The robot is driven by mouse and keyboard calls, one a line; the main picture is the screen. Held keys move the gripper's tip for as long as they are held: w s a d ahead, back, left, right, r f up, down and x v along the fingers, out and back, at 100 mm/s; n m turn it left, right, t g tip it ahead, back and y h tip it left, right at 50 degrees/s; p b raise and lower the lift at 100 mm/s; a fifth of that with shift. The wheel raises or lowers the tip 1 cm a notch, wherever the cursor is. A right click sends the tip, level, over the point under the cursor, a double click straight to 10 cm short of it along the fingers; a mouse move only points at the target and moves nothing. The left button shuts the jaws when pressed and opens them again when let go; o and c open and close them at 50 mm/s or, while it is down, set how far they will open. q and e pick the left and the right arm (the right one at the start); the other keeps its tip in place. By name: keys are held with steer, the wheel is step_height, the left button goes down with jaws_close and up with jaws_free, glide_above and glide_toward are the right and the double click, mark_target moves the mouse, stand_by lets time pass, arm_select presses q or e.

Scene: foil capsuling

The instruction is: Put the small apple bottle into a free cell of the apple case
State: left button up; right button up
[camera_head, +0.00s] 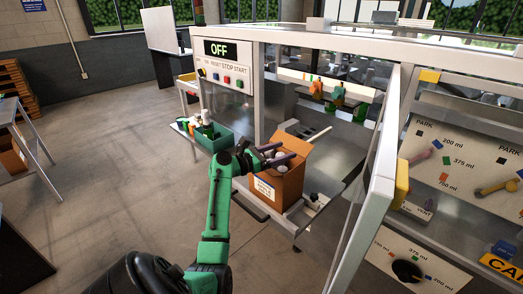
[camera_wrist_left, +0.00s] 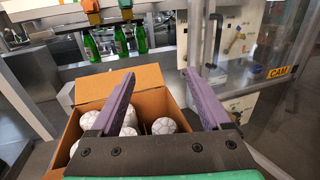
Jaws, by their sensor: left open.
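A cardboard case (camera_head: 277,187) with open flaps stands on the metal shelf. I cannot read whether its label says apple. In the left wrist view, several white round tops show inside the case (camera_wrist_left: 152,105); its cell dividers are mostly hidden. My left gripper (camera_head: 288,152) is over the case with its fingers spread and nothing between them; it also shows in the left wrist view (camera_wrist_left: 160,76). Several green bottles (camera_wrist_left: 121,43) stand upright behind the case, inside the machine. I cannot tell which bottle is the small apple one. My right gripper is out of view.
A green bin (camera_head: 213,139) with bottles and tubes is left of the case. A small dark item with a white top (camera_head: 314,200) sits right of it. The machine's white door post (camera_head: 375,200) stands further right. The machine's panel (camera_head: 228,66) reads OFF.

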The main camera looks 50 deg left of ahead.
arm_select(q)
steer(key=b+v, duration=0.2)
steer(key=v, duration=0.8)
steer(key=shift+r, duration=0.1)
stand_by(0.6)
